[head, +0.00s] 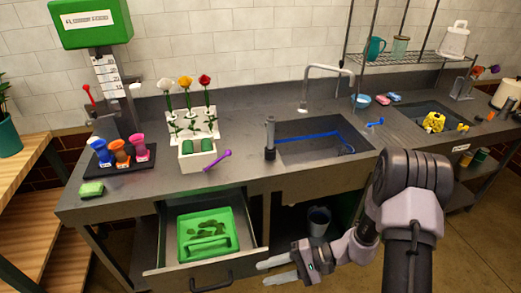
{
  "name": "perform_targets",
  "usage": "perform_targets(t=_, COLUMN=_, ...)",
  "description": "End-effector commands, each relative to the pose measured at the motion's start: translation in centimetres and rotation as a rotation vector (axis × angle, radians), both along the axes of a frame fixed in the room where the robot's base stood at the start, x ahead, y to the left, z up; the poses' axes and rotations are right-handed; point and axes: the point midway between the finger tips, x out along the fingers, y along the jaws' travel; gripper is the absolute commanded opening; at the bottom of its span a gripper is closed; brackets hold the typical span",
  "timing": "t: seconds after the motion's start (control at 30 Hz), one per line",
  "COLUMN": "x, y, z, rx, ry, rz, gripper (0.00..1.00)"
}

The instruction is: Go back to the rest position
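My gripper (262,273) hangs at the lower middle of the head view, its two pale fingers pointing left and a little apart, with nothing visible between them. It is beside the front right of an open drawer (160,268) under the counter and appears apart from it. In the drawer is a green tray (187,247) holding dark green leaf-like pieces. On the counter (240,182), white, yellow and red flowers (185,83) stand upright in a pale holder (197,163).
A dark tray (120,167) with coloured containers and a green sponge (91,189) are at left. A sink with a tap (330,70) is right of centre. A bucket (319,220) stands below. Open floor lies at lower right.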

Motion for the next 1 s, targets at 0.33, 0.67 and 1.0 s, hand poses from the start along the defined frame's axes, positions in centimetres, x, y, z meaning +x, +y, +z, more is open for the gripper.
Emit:
perform_targets(t=0.33, x=-7.2, y=-2.8, z=18.8, rx=-0.696, ry=-0.256, rz=0.112, gripper=0.36)
perform_targets(t=0.67, x=-12.3, y=-6.7, z=25.5, rx=-1.008, ry=-0.578, rz=-0.204, gripper=0.36)
perform_targets(t=1.0, x=-12.5, y=-6.9, z=25.9, rx=-1.017, ry=-0.595, rz=-0.231, gripper=0.36)
